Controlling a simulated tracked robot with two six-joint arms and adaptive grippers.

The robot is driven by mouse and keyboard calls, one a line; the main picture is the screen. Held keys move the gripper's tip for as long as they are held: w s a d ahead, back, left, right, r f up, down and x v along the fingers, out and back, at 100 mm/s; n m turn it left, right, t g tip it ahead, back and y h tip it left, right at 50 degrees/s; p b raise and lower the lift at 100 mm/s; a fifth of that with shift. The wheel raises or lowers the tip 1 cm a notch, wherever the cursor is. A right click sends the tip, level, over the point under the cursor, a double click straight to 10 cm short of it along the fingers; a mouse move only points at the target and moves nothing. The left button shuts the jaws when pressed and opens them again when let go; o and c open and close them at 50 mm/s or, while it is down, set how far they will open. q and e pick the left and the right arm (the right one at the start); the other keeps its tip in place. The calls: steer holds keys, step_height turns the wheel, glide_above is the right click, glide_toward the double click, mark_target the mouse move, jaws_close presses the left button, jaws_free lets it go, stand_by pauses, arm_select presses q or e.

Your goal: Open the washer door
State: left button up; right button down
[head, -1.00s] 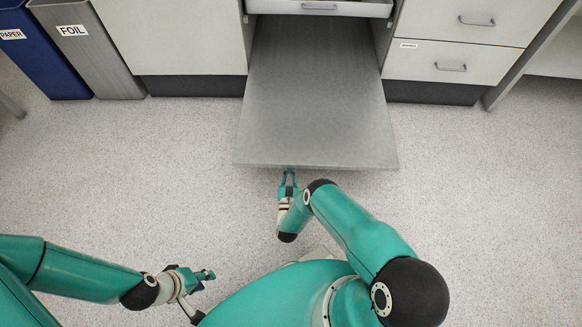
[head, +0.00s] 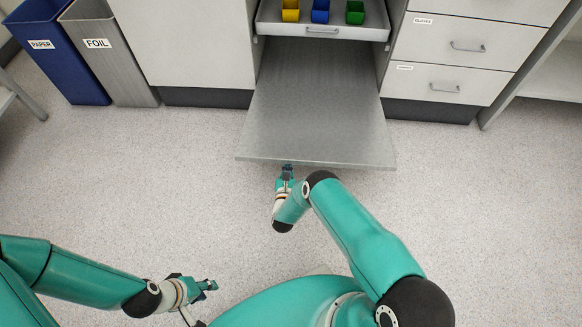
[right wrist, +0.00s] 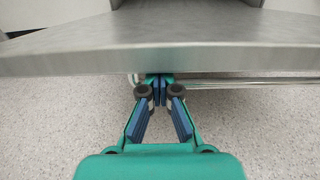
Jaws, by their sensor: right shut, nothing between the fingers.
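The washer door (head: 315,110) is a grey metal flap that is swung down and stands out from the cabinet front, open. It fills the top of the right wrist view (right wrist: 200,45), where a thin metal bar (right wrist: 230,84) runs under its front edge. My right gripper (head: 287,170) is at the middle of that front edge. Its fingers (right wrist: 160,80) are shut together just below the edge, next to the bar, with nothing between them. My left gripper (head: 208,286) is low over the floor at the lower left, away from the door; its finger opening is unclear.
Above the door a pulled-out tray (head: 350,33) holds yellow, blue and green bins. Drawers (head: 450,80) are to the right. A blue paper bin (head: 75,70) and a grey foil bin (head: 115,60) stand at the left. The floor (head: 130,190) before the cabinets is clear.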

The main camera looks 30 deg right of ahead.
steer(key=shift+d+r, duration=0.25)
steer(key=shift+r, duration=0.25)
arm_select(q)
steer(key=shift+r, duration=0.35)
arm_select(e)
steer(key=shift+s+f, duration=0.1)
steer(key=shift+d, duration=0.1)
steer(key=shift+f, duration=0.1)
